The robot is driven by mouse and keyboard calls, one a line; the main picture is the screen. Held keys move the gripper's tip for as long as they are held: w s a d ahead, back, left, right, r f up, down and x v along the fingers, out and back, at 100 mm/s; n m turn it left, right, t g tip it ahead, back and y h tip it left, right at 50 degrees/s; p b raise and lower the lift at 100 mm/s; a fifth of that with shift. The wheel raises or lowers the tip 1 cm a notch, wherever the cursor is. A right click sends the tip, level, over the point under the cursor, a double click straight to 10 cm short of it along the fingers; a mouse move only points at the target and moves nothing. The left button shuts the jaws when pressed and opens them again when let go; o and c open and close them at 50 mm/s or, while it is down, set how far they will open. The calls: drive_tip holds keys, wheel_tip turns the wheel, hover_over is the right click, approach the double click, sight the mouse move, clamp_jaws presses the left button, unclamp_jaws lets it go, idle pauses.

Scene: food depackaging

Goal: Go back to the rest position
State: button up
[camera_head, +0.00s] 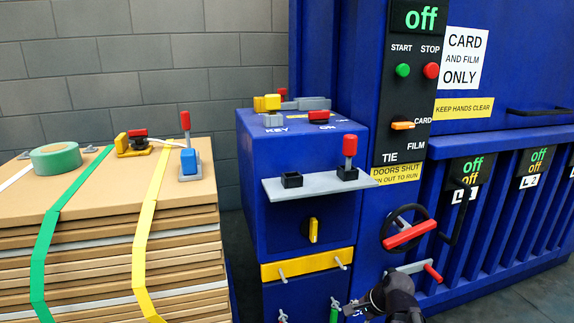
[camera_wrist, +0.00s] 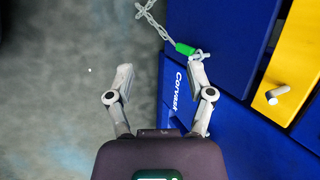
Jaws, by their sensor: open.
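My gripper (camera_wrist: 165,75) is open and empty in the wrist view, its two grey fingers spread apart. The left finger is over the grey floor; the right one is in front of the blue cabinet (camera_wrist: 230,40) and close to a green-handled item on a chain (camera_wrist: 185,48). I cannot tell whether they touch. In the head view, my dark wrist shows at the bottom, in front of the lower part of the blue machine and below the black handwheel (camera_head: 408,231) with its red bar. My fingertips are hard to make out there.
A grey shelf (camera_head: 325,188) with a red-knobbed lever (camera_head: 349,150) juts from the cabinet. A yellow strip with pegs (camera_head: 306,264) lies below it. Stacked cardboard (camera_head: 95,205) with green and yellow straps stands at left. The panel display (camera_head: 421,18) reads "off". Open floor (camera_wrist: 60,90) lies left of the gripper.

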drive_tip(key=s+a+f+n+g+h, duration=0.25)
drive_tip(key=s+n+h, duration=0.25)
drive_tip(key=n, duration=0.8)
wheel_tip(320, 180, up, 39)
drive_tip(key=p, duration=3.8)
drive_tip(key=shift+d+g+p, duration=0.25)
drive_tip(key=shift+g+p, duration=0.05)
drive_tip(key=shift+g, duration=0.15)
drive_tip(key=shift+f, duration=0.15)
